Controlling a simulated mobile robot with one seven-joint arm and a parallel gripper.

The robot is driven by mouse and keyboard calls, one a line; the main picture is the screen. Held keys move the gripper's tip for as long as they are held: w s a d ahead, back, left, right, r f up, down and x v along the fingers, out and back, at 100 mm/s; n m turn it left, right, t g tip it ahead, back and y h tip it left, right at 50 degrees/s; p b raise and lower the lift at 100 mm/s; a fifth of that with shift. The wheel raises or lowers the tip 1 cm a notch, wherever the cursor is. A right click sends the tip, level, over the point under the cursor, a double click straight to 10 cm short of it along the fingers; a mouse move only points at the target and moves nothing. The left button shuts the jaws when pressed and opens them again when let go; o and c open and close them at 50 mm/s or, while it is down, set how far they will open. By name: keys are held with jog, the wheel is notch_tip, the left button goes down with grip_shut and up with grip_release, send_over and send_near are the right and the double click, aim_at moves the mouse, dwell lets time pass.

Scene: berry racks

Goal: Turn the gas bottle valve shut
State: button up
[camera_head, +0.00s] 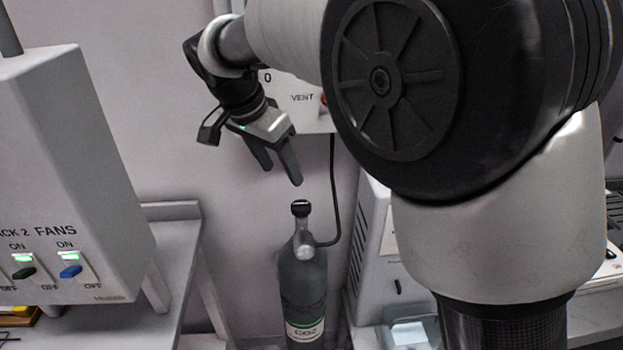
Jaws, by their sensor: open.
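The gas bottle (303,280) is a dark grey cylinder with a green and white CO2 label, standing upright against the wall at the lower middle. Its valve is a black knob (300,207) on top of a metal neck. My gripper (281,176) hangs above and slightly left of the valve knob, fingers pointing down. It is open, with nothing between its fingers and apart from the knob. The bottle's foot is out of view.
A black hose (335,190) runs from the bottle neck up to a wall box marked VENT (303,98). A fan switch box (70,180) stands on a bench (178,250) at left. A white cabinet (372,240) stands close right of the bottle. My arm covers much of the right side.

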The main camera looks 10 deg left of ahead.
aim_at(300, 206)
jog(key=b+x, duration=0.1)
jog(key=x, duration=1.2)
jog(key=shift+w+d+f+b, duration=0.1)
jog(key=shift+w+b, duration=0.05)
jog(key=shift+b, duration=0.15)
jog(key=c, duration=1)
